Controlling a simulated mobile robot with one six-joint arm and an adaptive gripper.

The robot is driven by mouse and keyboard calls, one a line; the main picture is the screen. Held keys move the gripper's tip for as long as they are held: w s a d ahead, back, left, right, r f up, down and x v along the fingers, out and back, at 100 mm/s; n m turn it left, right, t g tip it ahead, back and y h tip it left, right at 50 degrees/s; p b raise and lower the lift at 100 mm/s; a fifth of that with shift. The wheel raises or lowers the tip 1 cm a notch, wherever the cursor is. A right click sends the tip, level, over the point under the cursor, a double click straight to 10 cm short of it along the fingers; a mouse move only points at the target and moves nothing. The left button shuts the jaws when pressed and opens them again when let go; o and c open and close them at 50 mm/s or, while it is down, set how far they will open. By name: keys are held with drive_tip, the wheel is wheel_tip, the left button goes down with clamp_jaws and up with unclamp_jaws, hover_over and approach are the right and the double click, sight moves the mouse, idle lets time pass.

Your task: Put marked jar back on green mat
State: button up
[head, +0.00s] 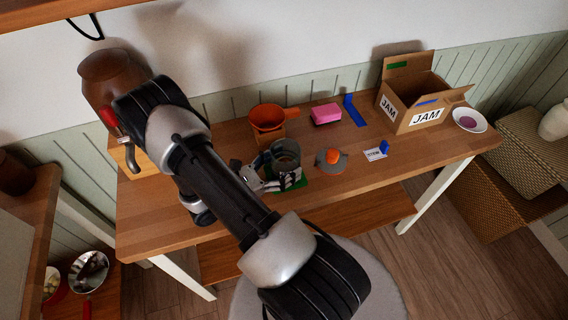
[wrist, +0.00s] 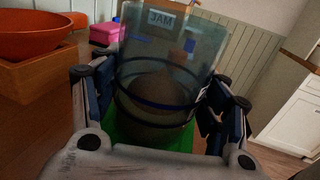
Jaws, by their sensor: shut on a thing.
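The glass jar (head: 286,153) is clear and grey, upright, with a dark band around it in the wrist view (wrist: 165,85). My gripper (head: 272,178) is shut on the jar, with a finger on either side of it in the wrist view (wrist: 158,112). The green mat (head: 299,184) lies on the table under the jar and shows around its base in the wrist view (wrist: 122,130). I cannot tell whether the jar's base touches the mat. My gripper and arm hide part of the mat.
An orange funnel (head: 268,117) on a wooden stand is behind the jar to the left. A grey and orange item (head: 331,158) sits close on the right.

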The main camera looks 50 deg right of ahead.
drive_tip(key=o, duration=1.5)
drive_tip(key=shift+o, duration=0.2)
drive_tip(key=shift+r, duration=0.1)
drive_tip(key=p+v, duration=0.2)
drive_tip(key=v, duration=1)
drive_tip(key=s+a+r+m+t+y, duration=0.2)
drive_tip(key=a+r+m+t+y, duration=0.1)
drive_tip(key=r, duration=0.5)
drive_tip(key=s+a+r+m+t+y, duration=0.3)
drive_tip(key=a+r+m+y, duration=0.3)
drive_tip(key=a+r+y, duration=0.2)
drive_tip(key=s+a+r+m+t+y, duration=0.3)
drive_tip(key=a+r+m+t+y, duration=0.1)
drive_tip(key=r, duration=0.6)
drive_tip(key=shift+s+a+m+t+y, duration=0.2)
drive_tip(key=shift+a+m+t+y, duration=0.3)
drive_tip(key=shift+a+y, duration=0.45)
